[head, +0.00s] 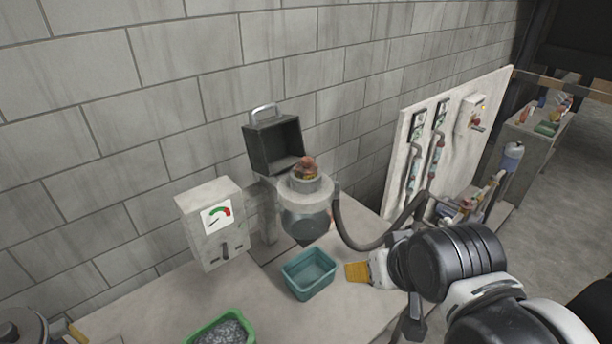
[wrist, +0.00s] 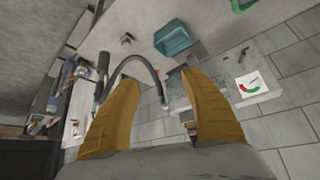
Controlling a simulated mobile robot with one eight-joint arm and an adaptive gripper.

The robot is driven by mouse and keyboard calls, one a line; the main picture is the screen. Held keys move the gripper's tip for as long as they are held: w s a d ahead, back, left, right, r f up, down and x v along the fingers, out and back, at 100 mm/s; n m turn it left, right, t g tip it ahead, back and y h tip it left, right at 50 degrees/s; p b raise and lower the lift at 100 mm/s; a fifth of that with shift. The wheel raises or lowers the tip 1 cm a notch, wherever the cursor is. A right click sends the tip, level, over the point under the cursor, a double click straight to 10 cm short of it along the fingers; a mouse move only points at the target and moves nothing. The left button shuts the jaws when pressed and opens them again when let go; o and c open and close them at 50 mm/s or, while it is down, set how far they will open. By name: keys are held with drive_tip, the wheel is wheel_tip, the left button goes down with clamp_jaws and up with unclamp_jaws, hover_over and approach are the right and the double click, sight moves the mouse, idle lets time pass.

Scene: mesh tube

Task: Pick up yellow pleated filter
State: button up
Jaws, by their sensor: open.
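No pleats can be made out for sure on any yellow thing. A small reddish-brown and yellow object (head: 305,168) sits on top of the round grey housing (head: 304,205) in the head view; it may be the filter. A similar small object (wrist: 191,127) shows partly beside the right finger in the wrist view. My gripper (head: 357,271) has yellow-orange ribbed fingers and hangs right of the teal bin (head: 310,274), apart from the housing. In the wrist view my gripper (wrist: 157,80) is open, with nothing held between the fingers.
A grey box with a gauge (head: 212,222) stands left of the housing. An open dark lidded box (head: 274,145) is behind it. A dark hose (head: 372,246) curves from the housing towards my arm. A green tray (head: 222,326) of grey pieces lies at the front.

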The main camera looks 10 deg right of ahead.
drive_tip(key=o, duration=0.4)
drive_tip(key=w+a+r, duration=0.1)
drive_tip(key=w, duration=0.2)
drive_tip(key=w+a+r+t+y+p, duration=0.1)
drive_tip(key=w, duration=0.3)
drive_tip(key=w+a+r+n+t+p, duration=0.1)
drive_tip(key=w, duration=0.2)
drive_tip(key=shift+w+a+r+y, duration=0.2)
drive_tip(key=shift+r+y, duration=0.2)
drive_tip(key=n+t+y+p, duration=0.1)
drive_tip(key=t+p, duration=0.2)
drive_tip(key=t, duration=0.1)
approach(309, 165)
drive_tip(key=x, duration=0.4)
drive_tip(key=b+x, duration=0.1)
drive_tip(key=x, duration=0.2)
drive_tip(key=shift+s+a+f, duration=0.1)
drive_tip(key=shift+a+f, duration=0.1)
drive_tip(key=shift+a, duration=0.1)
drive_tip(key=x, duration=0.5)
drive_tip(key=shift+w+d, duration=0.3)
drive_tip(key=shift+s+r, duration=0.15)
